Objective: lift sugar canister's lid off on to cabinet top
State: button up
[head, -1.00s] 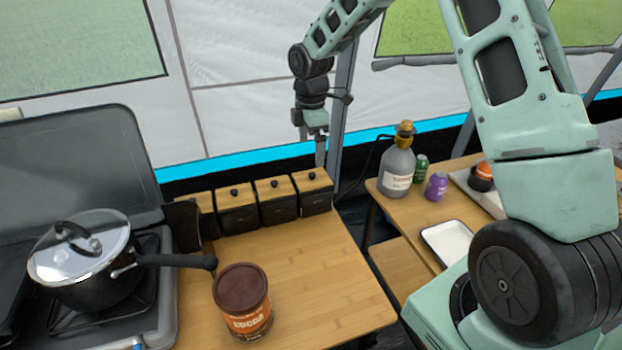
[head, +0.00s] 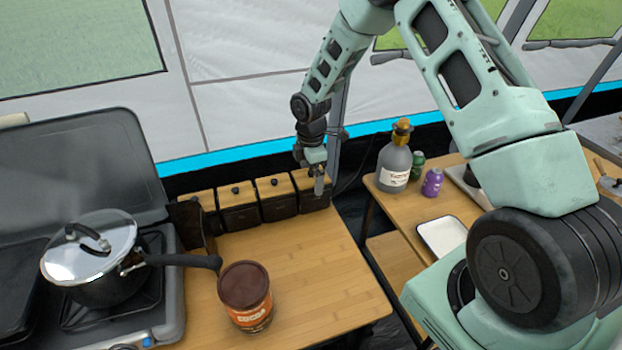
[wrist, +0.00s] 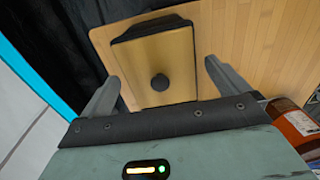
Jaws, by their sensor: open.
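Several dark canisters with wooden lids and black knobs stand in a row at the back of the wooden cabinet top (head: 310,265). No label shows which one holds sugar. My gripper (head: 318,182) hangs, pointing down, over the rightmost canister (head: 310,203) and partly hides it. In the wrist view a canister's wooden lid (wrist: 170,58) with its round black knob (wrist: 160,82) lies between the two fingers of my open gripper (wrist: 162,72). The lid is seated on its canister. The fingers do not appear to touch the knob.
A cocoa tin (head: 245,297) stands at the front of the cabinet top. A lidded pot (head: 95,260) sits on the stove at left, its handle reaching over the cabinet top. A bottle (head: 396,162) stands on the table at right. The cabinet top's middle and right are clear.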

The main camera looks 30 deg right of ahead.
jog(key=c, duration=1)
jog(key=shift+o, duration=0.2)
jog(key=shift+r, duration=0.1)
